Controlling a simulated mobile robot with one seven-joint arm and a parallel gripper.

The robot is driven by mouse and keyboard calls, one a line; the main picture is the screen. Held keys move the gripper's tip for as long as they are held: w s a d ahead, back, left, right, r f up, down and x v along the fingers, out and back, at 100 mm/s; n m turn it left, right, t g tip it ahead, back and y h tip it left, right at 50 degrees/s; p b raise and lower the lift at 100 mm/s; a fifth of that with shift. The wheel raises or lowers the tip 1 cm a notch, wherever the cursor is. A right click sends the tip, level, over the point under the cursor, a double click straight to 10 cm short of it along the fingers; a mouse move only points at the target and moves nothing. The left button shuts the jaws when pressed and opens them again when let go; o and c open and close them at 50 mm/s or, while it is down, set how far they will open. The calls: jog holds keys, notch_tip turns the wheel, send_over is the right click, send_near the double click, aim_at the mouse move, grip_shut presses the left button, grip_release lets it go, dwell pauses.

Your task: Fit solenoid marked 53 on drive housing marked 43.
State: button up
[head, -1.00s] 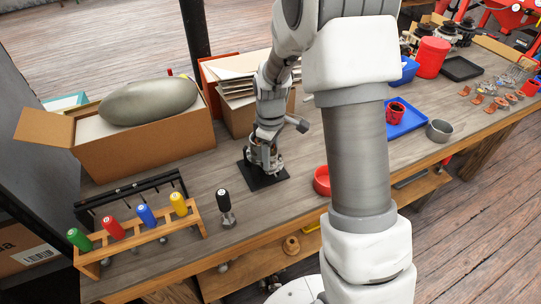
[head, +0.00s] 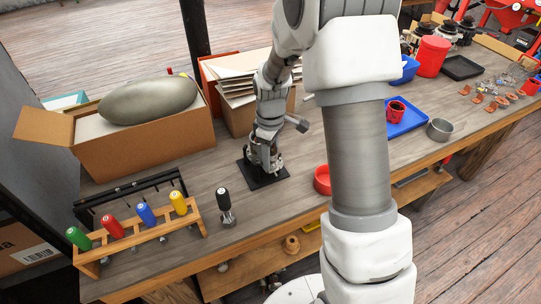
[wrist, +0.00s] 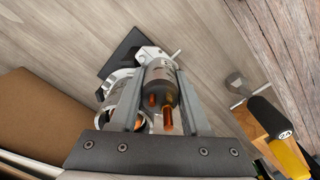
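The solenoid (wrist: 161,88) is a dark cylinder with copper-coloured terminals and a pale label; its number is not readable. It sits between the two fingers of my gripper (wrist: 160,76) in the wrist view, and the fingers look shut on it. The silver drive housing (wrist: 122,84) stands on a black plate (wrist: 122,53), just beyond and left of the solenoid. In the head view my gripper (head: 263,148) points down over the housing on the black plate (head: 266,179). Whether the solenoid touches the housing is hidden, and the housing's mark cannot be read.
A black-handled tool (head: 224,204) stands near the front edge. A wooden rack (head: 141,238) of coloured handles is at left, with an open carton (head: 150,150) behind. A red bowl (head: 322,180) is right of the plate. Bare bench lies around the plate.

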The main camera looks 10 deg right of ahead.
jog(key=o, duration=0.5)
jog(key=shift+r, duration=0.1)
notch_tip(320, 180, up, 21)
jog(key=p, duration=0.5)
jog(key=shift+r, duration=0.15)
jog(key=shift+r, duration=0.1)
